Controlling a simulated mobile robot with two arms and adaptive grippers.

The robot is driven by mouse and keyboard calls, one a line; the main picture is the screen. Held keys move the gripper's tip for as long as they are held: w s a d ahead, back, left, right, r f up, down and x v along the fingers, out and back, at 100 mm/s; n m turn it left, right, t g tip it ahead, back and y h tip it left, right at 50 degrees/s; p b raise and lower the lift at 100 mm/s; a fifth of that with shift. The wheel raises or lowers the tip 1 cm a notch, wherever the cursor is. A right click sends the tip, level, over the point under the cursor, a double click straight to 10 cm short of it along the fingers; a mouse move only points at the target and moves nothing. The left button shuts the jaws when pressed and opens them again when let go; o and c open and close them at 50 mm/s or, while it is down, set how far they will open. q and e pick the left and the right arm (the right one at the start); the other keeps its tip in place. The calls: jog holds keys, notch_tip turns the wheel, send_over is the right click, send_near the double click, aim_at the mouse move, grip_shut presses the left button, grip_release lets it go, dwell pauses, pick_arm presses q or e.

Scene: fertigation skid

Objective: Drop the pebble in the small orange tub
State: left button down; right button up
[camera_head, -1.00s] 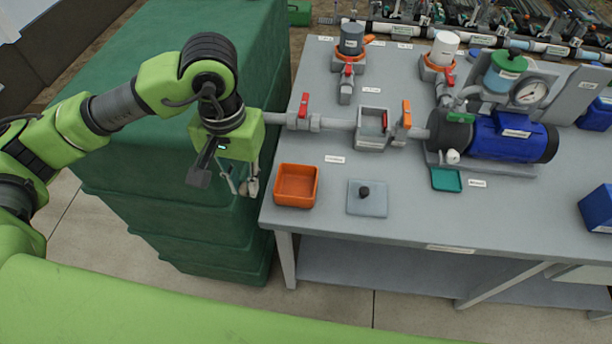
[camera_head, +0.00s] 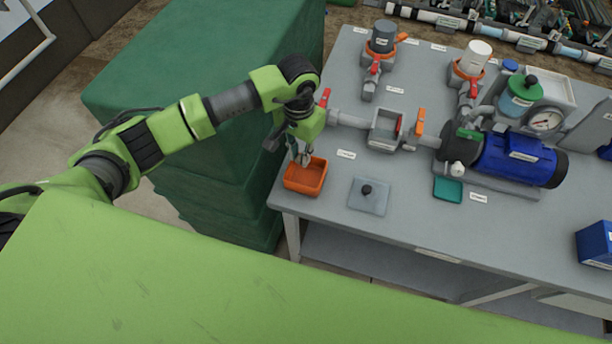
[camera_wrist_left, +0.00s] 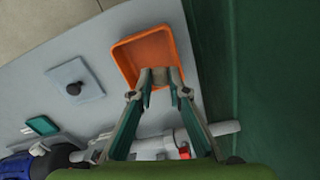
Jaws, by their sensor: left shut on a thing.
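The small orange tub (camera_head: 304,184) sits at the near left corner of the grey bench. It also shows in the left wrist view (camera_wrist_left: 142,50), just beyond the fingertips. My left gripper (camera_head: 303,159) points down over the back part of the tub. It is shut on the pebble (camera_wrist_left: 160,75), a small greyish lump at the fingertips, mostly hidden by them. In the left wrist view the gripper (camera_wrist_left: 160,84) overlaps the tub's edge. I cannot tell the exact height above the tub floor. My right gripper is not in view.
A grey square lid with a dark knob (camera_head: 368,196) lies right of the tub. A teal tray (camera_head: 447,189) and a blue pump (camera_head: 515,157) are farther right. Grey piping with a red handle (camera_head: 325,97) runs behind the tub. A green covered stack (camera_head: 215,75) stands left of the bench.

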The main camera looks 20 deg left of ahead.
pick_arm(q)
jog(key=shift+f+b, duration=0.4)
jog(key=shift+f, duration=0.9)
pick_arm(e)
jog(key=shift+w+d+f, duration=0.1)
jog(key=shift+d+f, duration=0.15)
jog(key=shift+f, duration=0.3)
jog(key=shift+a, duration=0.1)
pick_arm(q)
jog(key=c, duration=1.9)
grip_release()
jog(key=shift+o, duration=0.3)
jog(key=shift+r, duration=0.25)
notch_tip(320, 180, up, 12)
jog(key=shift+f, duration=0.25)
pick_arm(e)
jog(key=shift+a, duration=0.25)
